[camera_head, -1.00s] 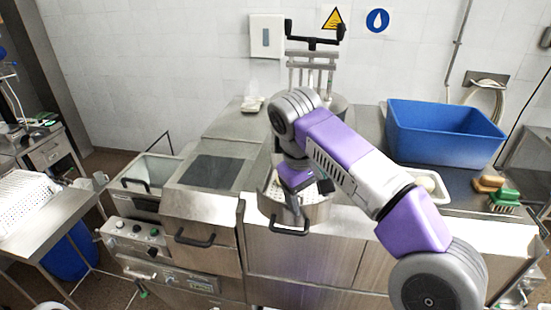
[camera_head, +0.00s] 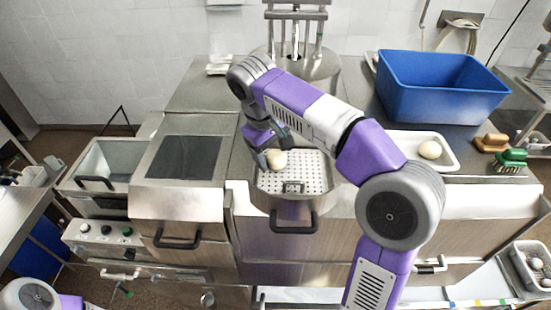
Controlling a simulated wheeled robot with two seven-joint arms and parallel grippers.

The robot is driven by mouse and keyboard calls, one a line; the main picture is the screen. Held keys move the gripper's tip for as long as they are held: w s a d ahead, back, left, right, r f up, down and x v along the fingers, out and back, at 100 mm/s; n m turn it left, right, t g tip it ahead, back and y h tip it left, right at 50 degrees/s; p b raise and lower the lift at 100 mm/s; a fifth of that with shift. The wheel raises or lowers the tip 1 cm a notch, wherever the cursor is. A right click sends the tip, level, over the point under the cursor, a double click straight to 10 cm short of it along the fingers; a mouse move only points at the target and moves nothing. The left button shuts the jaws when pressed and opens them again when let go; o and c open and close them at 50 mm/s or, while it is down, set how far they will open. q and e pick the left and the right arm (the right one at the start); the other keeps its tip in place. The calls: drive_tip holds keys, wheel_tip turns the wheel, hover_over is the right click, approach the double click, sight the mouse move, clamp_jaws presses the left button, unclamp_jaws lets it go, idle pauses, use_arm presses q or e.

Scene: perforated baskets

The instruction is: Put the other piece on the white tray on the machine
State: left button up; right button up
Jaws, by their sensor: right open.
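One pale round piece (camera_head: 277,159) lies on the perforated metal basket (camera_head: 315,177) set into the machine, near its left side. My right gripper (camera_head: 266,153) is open at the left edge of this piece; I cannot tell whether it touches it. Another pale piece (camera_head: 430,149) sits in the white tray (camera_head: 446,163) on the counter to the right of the basket. My right arm passes over the basket's right side and hides part of it. My left gripper is not in view.
A blue bin (camera_head: 440,88) stands behind the white tray. A brown brush (camera_head: 490,143) and a green brush (camera_head: 512,159) lie right of the tray. A metal column with a frame (camera_head: 297,40) rises behind the basket. A dark-topped unit (camera_head: 185,158) stands left.

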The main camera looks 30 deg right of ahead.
drive_tip(key=shift+s+d+f, duration=0.1)
drive_tip(key=shift+d+f, duration=0.05)
drive_tip(key=shift+f, duration=0.4)
drive_tip(key=shift+r, duration=0.1)
drive_tip(key=c, duration=0.9)
